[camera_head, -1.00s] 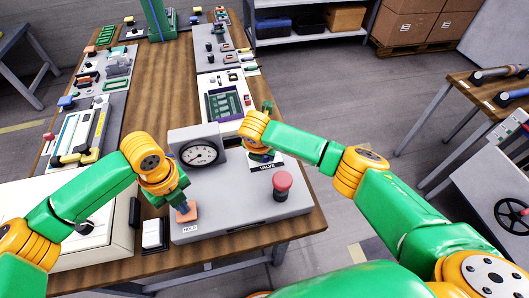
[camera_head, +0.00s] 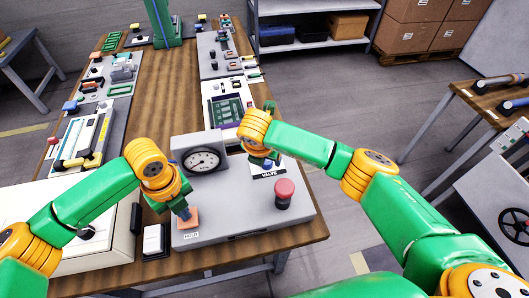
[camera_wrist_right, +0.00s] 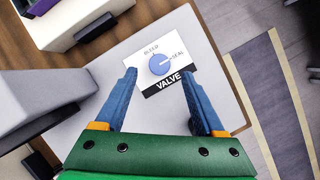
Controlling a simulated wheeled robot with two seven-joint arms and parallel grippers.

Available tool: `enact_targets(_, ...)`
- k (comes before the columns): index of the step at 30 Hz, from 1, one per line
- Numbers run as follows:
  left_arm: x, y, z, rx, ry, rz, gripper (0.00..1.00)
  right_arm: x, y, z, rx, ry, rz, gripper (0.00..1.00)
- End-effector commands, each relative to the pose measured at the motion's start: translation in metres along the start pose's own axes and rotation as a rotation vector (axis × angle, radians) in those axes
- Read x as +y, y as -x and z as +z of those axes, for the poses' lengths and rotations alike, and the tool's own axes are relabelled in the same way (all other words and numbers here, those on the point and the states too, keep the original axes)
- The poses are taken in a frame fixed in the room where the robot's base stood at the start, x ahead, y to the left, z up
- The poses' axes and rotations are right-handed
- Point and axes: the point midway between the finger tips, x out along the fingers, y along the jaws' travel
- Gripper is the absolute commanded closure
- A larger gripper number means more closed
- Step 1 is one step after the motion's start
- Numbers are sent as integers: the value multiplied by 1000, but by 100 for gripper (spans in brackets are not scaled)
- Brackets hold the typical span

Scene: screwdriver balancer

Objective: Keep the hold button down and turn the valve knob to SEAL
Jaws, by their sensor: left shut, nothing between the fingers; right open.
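The grey valve box (camera_head: 236,220) stands at the table's near end. Its orange hold button (camera_head: 187,222) is at the front left, above the HOLD label. My left gripper (camera_head: 185,212) is shut and empty, its tips down on the button. How far the button is pressed I cannot tell. The blue valve knob (camera_wrist_right: 161,64) sits on a white VALVE plate, with BLEED at its upper left and SEAL at its upper right. Its exact pointing is hard to read. My right gripper (camera_wrist_right: 160,90) is open, with the knob between and just beyond its fingertips, not gripped.
A gauge (camera_head: 202,160) stands at the back of the box. A red mushroom button (camera_head: 284,192) rises at its right front. A white switch block (camera_head: 154,239) stands to its left. Other panels line the table, with bare wood (camera_head: 165,100) between them.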

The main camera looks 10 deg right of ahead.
Motion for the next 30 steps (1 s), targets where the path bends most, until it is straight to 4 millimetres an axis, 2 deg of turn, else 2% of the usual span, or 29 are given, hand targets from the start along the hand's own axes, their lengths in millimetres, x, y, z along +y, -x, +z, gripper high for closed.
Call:
enact_targets(3, 0, 0, 0, 1, 0, 0, 100, 1, 34, 1, -5, 0, 5, 29)
enact_targets(6, 0, 0, 0, 1, 0, 0, 100, 0, 58, 1, -5, 1, 4, 29)
enact_targets(9, 0, -1, 0, 1, 0, 0, 100, 0, 73, 0, -3, -1, 2, 29)
enact_targets(12, 0, -1, 0, 1, 0, 0, 100, 0, 80, 0, -2, -1, 0, 29)
enact_targets(22, 0, 3, 0, 1, 0, 0, 100, 0, 84, 1, -1, -1, -1, 29)
enact_targets(30, 0, 36, 0, 1, 0, 0, 100, 1, 119, 16, -1, -1, -1, 29)
